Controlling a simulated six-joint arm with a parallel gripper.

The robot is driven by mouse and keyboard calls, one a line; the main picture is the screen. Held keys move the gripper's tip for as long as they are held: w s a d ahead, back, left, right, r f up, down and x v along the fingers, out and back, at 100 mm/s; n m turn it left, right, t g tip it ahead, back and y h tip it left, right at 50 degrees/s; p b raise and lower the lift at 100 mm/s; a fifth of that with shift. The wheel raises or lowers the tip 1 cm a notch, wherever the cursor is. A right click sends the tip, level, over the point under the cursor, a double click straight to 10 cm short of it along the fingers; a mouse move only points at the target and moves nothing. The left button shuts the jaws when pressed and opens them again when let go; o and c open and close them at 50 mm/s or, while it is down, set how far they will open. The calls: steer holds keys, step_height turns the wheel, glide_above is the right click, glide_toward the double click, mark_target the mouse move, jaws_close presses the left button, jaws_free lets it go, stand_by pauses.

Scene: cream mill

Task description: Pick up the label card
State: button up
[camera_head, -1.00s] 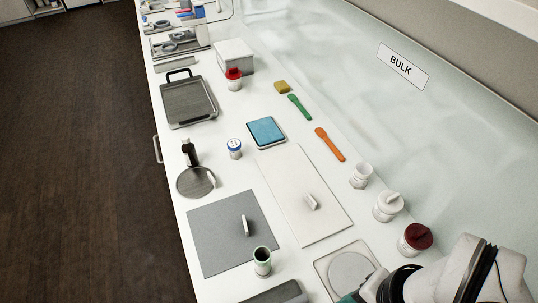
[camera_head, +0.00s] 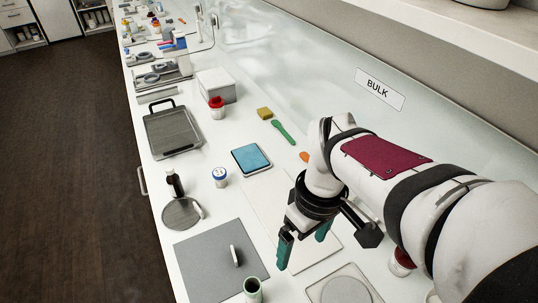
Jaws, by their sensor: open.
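No thing in view can be told for sure as the label card. A white card reading BULK (camera_head: 380,89) is on the glass back panel, at the upper right. A small white upright piece (camera_head: 235,256) stands on the grey board (camera_head: 200,255); I cannot tell whether it is a card or a handle. My gripper (camera_head: 303,242) hangs over the lower part of the white board (camera_head: 262,197). Its two green fingertips are apart, with nothing seen between them. The gripper and arm hide part of the white board and of the counter's right side.
A blue-topped scale (camera_head: 250,158), a blue-lidded jar (camera_head: 220,177) and a green spoon (camera_head: 283,132) lie beyond the gripper. A green-rimmed cup (camera_head: 253,291) stands at the near edge. A dark red-lidded jar (camera_head: 402,262) is beneath my arm. The glass panel bounds the right.

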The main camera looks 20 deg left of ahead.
steer(key=w+a+f+n, duration=0.3)
steer(key=a+n, duration=0.4)
steer(key=a, duration=0.1)
steer(key=n, duration=0.7)
glide_above(234, 253)
step_height(234, 253, down, 4)
steer(key=r, duration=0.1)
steer(key=shift+h, duration=0.3)
step_height(234, 253, down, 16)
steer(key=shift+f, duration=0.15)
steer(key=c, duration=1.4)
